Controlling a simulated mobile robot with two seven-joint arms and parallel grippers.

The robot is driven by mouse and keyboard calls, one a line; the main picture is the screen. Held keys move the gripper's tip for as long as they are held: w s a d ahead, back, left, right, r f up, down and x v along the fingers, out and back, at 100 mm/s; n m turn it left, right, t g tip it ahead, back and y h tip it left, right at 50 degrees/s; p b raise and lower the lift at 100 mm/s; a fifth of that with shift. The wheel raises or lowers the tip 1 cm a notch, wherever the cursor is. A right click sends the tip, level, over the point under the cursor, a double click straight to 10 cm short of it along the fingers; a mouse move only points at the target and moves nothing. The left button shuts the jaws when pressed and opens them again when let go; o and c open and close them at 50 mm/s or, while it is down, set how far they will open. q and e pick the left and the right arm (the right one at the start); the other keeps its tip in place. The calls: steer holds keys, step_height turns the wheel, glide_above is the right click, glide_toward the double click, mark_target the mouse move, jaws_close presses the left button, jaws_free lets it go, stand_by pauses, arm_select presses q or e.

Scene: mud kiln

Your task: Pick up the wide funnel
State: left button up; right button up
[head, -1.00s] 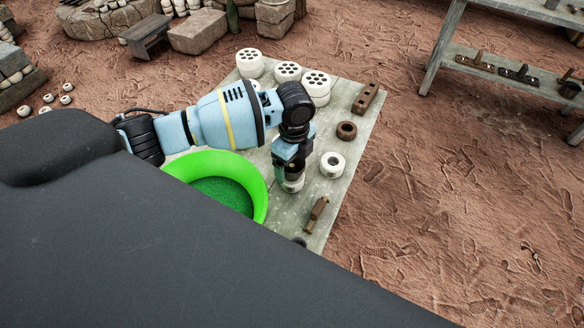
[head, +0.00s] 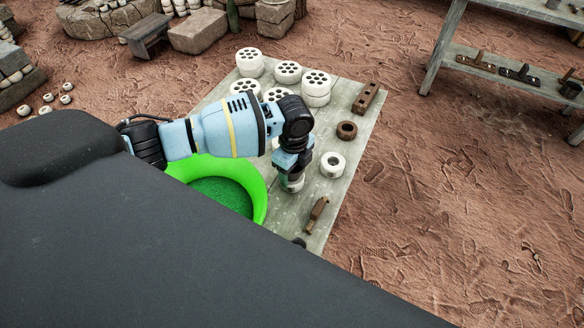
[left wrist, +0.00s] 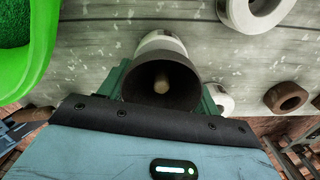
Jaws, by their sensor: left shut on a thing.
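A white rounded piece (left wrist: 161,42) shows just beyond the funnel's rim; I cannot tell whether the two touch. In the head view the gripper hides most of the funnel. My right gripper is not in view.
On the grey table (head: 345,110) a green bowl (head: 258,190) is left of the gripper. A white ring (head: 332,164), a brown ring (head: 347,130) and a brown tool (head: 316,213) are close on the right. White perforated discs (head: 317,85) and a brown block (head: 366,98) stand farther back.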

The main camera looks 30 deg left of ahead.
arm_select(q)
step_height(320, 180, up, 10)
steer(key=shift+r+p, duration=0.1)
steer(key=shift+p, duration=0.3)
steer(key=s+d+r+n, duration=0.1)
steer(key=s+r+n, duration=0.3)
steer(key=n, duration=0.6)
steer(key=s+d+r+n, duration=0.1)
steer(key=s+r+n, duration=0.3)
steer(key=s+n, duration=0.4)
steer(key=shift+s+d+r+n, duration=0.15)
steer(key=shift+d+r+n, duration=0.05)
steer(key=shift+n, duration=0.7)
steer(key=shift+d, duration=0.1)
